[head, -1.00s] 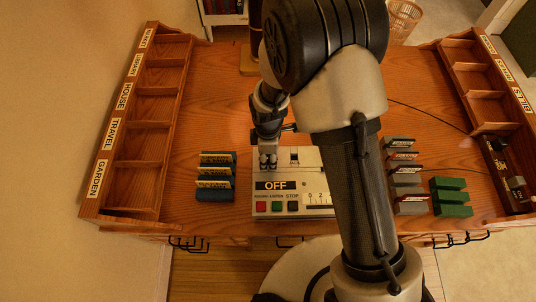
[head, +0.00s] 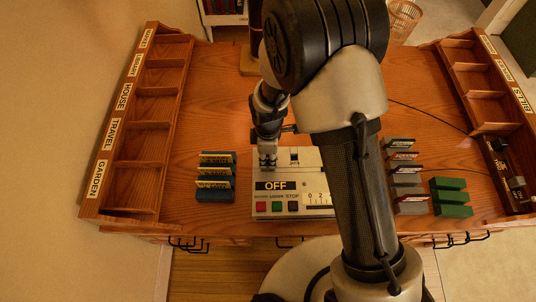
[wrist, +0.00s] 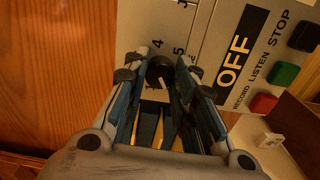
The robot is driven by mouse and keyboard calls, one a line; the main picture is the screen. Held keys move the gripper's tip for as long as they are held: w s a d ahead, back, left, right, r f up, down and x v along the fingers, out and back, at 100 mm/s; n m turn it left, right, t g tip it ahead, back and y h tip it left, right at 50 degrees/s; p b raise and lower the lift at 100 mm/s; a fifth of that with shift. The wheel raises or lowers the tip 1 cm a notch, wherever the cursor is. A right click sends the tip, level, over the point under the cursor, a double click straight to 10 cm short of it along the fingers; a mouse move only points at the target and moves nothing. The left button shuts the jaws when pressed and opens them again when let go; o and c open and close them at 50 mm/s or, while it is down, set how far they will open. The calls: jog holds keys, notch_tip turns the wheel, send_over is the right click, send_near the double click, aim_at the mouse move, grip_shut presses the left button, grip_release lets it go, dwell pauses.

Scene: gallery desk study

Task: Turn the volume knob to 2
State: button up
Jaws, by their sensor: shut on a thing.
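The grey-white machine (head: 315,160) stands on the desk, with a black OFF display (head: 275,186) and red, green and black buttons. In the wrist view a round black volume knob (wrist: 160,72) sits on its panel (wrist: 207,22), with the figures 4 and 5 readable beside it. A pale mark shows on the knob, but I cannot tell which figure it points at. My gripper (head: 268,162) reaches down onto the machine's left part. In the wrist view my gripper (wrist: 161,80) has its fingertips closed on both sides of the knob. The fingers hide part of the dial.
Dark cassettes (head: 215,177) stand left of the machine; grey cassettes (head: 403,170) and green blocks (head: 451,197) stand to the right. Labelled wooden racks line the left (head: 150,120) and right (head: 480,85) desk edges. Wood behind the machine is mostly clear.

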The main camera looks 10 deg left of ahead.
jog(key=m, duration=0.4)
jog(key=shift+m, duration=0.4)
jog(key=m, duration=0.5)
jog(key=shift+b, duration=0.3)
jog(key=m, duration=0.4)
jog(key=shift+m, duration=2.7)
jog(key=o, duration=1.1)
jog(key=shift+c, duration=0.2)
